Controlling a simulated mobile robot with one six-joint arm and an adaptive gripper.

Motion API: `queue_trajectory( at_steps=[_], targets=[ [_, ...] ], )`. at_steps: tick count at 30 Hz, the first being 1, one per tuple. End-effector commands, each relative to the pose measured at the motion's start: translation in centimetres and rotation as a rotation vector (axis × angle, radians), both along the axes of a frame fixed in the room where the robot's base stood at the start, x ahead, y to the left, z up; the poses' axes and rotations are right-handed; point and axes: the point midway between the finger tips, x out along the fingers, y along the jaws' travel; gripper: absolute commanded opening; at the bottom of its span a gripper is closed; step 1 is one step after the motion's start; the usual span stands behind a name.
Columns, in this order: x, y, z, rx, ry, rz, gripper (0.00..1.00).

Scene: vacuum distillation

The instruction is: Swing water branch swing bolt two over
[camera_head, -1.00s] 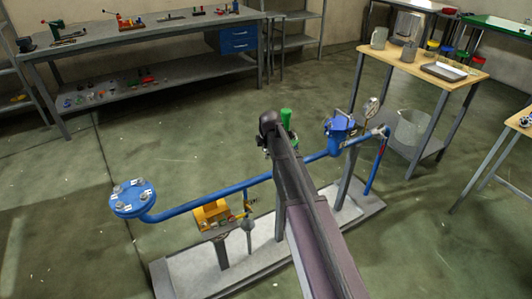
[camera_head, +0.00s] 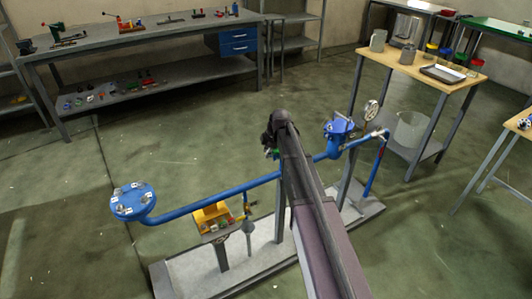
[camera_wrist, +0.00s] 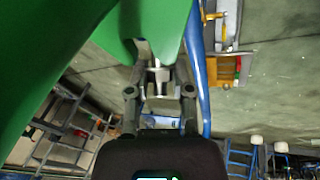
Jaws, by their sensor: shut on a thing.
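A blue pipe assembly (camera_head: 225,191) runs across a low frame, with a flanged blue disc (camera_head: 132,199) at its left end and a blue strainer-like body (camera_head: 338,137) at the right. My gripper (camera_wrist: 160,88) shows in the wrist view, its two fingers closed around a small metallic piece (camera_wrist: 157,76), apparently the swing bolt. A large green part (camera_wrist: 95,50) fills the upper left there, close beside the fingers. In the head view my arm hides the gripper and most of the green part; a little green (camera_head: 271,153) shows beside the arm.
A yellow valve piece (camera_head: 211,215) sits on the frame left of my arm, and a pressure gauge (camera_head: 371,110) stands on the pipe at right. A wooden side table (camera_head: 403,62) with a bucket below is beyond. The floor left of the frame is clear.

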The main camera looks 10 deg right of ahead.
Motion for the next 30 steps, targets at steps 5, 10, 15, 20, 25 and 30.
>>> queue_trajectory(
  at_steps=[5, 10, 15, 20, 25, 30],
  targets=[
    [0.17, -0.52, 0.23, 0.059, 0.02, -0.002, 0.0],
    [0.15, -0.5, 0.26, 0.069, 0.022, -0.001, 0.0],
    [0.15, -0.51, 0.26, 0.067, 0.021, -0.001, 0.0],
    [0.14, -0.46, 0.26, 0.068, 0.021, -0.001, 0.47],
    [0.11, -0.4, 0.27, 0.069, 0.021, 0.0, 0.47],
    [0.08, -0.35, 0.25, 0.066, 0.021, 0.0, 0.47]
  ],
)
